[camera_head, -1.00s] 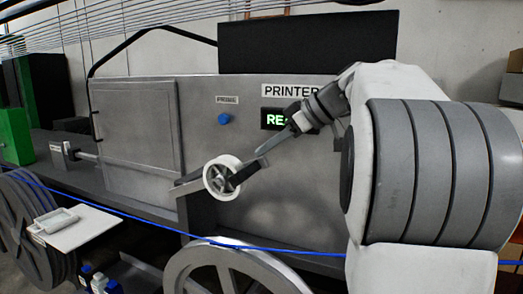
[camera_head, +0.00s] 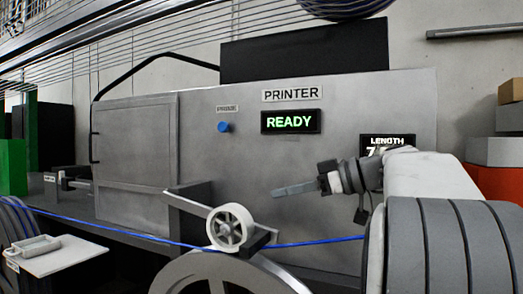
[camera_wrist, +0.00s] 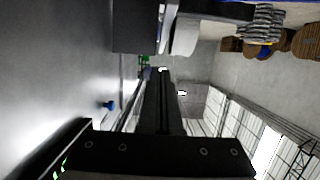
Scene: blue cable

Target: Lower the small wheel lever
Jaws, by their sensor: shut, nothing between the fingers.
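The small white wheel (camera_head: 230,227) sits on its dark lever (camera_head: 260,241), in front of the grey printer. The lever slopes down to the right, and the wheel is at the height of the blue cable (camera_head: 130,233). The cable reaches the wheel's lower part from both sides; its exact contact there is hidden. My gripper (camera_head: 277,191) is shut and empty, up and right of the wheel and apart from it, pointing left. Its dark closed fingers (camera_wrist: 162,90) also show in the wrist view.
The printer (camera_head: 350,225) has a blue button (camera_head: 224,127), a READY display (camera_head: 291,121) and a length display (camera_head: 383,143). A large grey wheel (camera_head: 225,275) stands below. Boxes (camera_head: 495,152) are at the right.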

